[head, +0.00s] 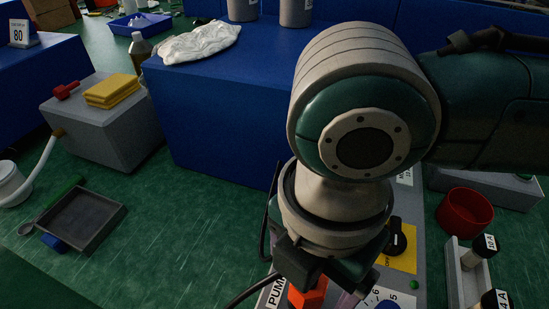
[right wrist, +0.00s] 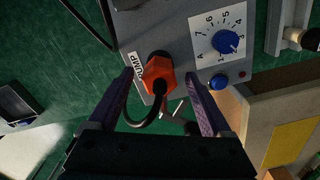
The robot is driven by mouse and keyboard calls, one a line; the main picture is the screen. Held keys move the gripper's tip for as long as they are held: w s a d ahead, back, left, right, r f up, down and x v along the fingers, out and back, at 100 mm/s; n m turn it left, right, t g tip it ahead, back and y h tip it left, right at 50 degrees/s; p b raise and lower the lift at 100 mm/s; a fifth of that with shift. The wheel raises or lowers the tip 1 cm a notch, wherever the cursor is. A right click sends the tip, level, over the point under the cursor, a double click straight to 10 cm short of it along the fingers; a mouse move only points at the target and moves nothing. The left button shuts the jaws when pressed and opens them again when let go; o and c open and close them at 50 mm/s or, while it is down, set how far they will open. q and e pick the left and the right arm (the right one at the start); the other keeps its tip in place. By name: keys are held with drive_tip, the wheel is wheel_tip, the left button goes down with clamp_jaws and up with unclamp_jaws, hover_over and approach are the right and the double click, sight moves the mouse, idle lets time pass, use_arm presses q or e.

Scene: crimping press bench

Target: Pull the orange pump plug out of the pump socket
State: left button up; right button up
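The orange pump plug (right wrist: 158,77) sits at the grey panel beside the PUMP label (right wrist: 137,66), with a black cord curving away from it. The socket behind it is hidden by the plug. My right gripper (right wrist: 160,75) is open around the plug, one purple finger on each side, with a gap visible on both sides. In the head view my right arm comes down over the panel and the orange plug (head: 308,294) shows only partly beside the gripper. My left gripper is not in view.
On the panel, a blue dial (right wrist: 226,41), a blue button (right wrist: 218,82) and a black knob on a yellow plate (head: 396,238) lie close by. A red cup (head: 465,212) stands to the right.

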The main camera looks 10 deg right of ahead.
clamp_jaws()
idle(0.5)
